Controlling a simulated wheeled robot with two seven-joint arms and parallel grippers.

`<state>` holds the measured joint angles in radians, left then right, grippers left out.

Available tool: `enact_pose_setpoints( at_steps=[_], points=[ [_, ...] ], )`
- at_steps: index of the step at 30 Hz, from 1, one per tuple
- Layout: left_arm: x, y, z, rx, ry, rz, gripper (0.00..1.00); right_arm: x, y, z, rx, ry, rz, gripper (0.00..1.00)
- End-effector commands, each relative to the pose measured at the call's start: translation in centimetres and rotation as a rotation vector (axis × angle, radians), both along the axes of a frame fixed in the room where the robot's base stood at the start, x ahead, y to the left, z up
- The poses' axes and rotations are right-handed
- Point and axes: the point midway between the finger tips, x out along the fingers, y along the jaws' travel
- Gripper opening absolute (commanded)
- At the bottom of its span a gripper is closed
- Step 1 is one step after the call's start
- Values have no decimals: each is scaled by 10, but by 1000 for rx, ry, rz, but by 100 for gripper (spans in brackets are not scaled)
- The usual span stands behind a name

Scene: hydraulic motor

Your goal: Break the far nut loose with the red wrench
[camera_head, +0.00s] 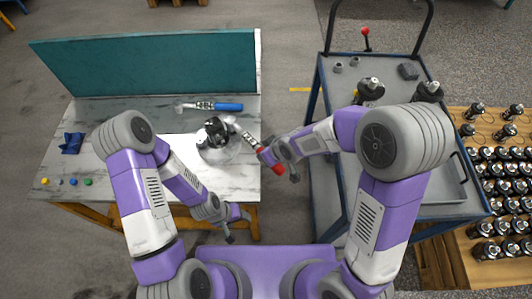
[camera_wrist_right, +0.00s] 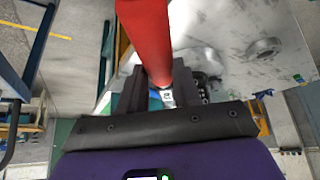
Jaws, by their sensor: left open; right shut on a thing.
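The hydraulic motor (camera_head: 214,130), dark with light parts, stands on a round metal plate (camera_head: 220,153) on the workbench. The red wrench (camera_head: 272,161) has a red handle and a silver shaft that reaches left to the motor's right side. My right gripper (camera_head: 281,168) is shut on the red handle near the bench's right edge. In the right wrist view the red handle (camera_wrist_right: 148,35) passes between the fingers (camera_wrist_right: 165,88). The far nut is too small to make out, so I cannot tell if the wrench head sits on it. My left gripper (camera_head: 238,226) is open and empty at the bench's front edge.
A blue-handled wrench (camera_head: 228,107) lies behind the motor. A dark blue cloth (camera_head: 73,143) and several small coloured buttons (camera_head: 73,182) are at the bench's left. A teal panel (camera_head: 150,65) closes the back. A blue cart (camera_head: 335,100) stands right, beyond a gap.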

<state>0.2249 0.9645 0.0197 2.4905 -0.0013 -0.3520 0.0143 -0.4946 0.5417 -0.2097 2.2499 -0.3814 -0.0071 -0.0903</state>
Motion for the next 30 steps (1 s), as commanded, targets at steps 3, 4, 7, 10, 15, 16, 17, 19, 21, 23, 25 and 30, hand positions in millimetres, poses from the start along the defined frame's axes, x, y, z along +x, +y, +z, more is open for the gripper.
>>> enact_pose_setpoints(
  at_steps=[3, 4, 7, 10, 15, 16, 17, 19, 21, 23, 25, 30],
  points=[
    [0, 0, 4, 0, 0, 0, 63, -1, -7, -6, -15, 19, 22, 0],
    [0, 0, 5, 0, 0, 0, 63, 0, -8, -6, -15, 19, 28, 0],
    [0, 0, 7, 0, 0, 0, 63, 2, -10, -6, -14, 20, 47, 0],
    [0, 0, 10, 0, 0, 0, 63, 5, -13, -6, -14, 20, 63, 0],
    [0, 0, 15, 0, 0, 0, 63, 9, -16, -6, -12, 18, 91, 0],
    [0, 0, 16, 0, 0, 0, 63, 9, -17, -5, -14, 18, 95, 0],
    [0, 0, 17, 0, 0, 0, 63, 10, -17, -5, -14, 18, 99, 0],
    [0, 0, 20, 0, 0, 0, 63, 11, -18, -5, -14, 19, 106, 0],
    [0, 0, 22, 0, 0, 0, 63, 12, -19, -6, -15, 19, 114, 0],
    [0, 0, 24, 0, 0, 0, 63, 13, -20, -6, -15, 19, 120, 0],
    [0, 0, 27, 0, 0, 0, 63, 14, -21, -6, -16, 19, 130, 0],
    [0, 0, 32, 0, 0, 0, 63, 16, -24, -5, -14, 19, 148, 0]
  ],
)
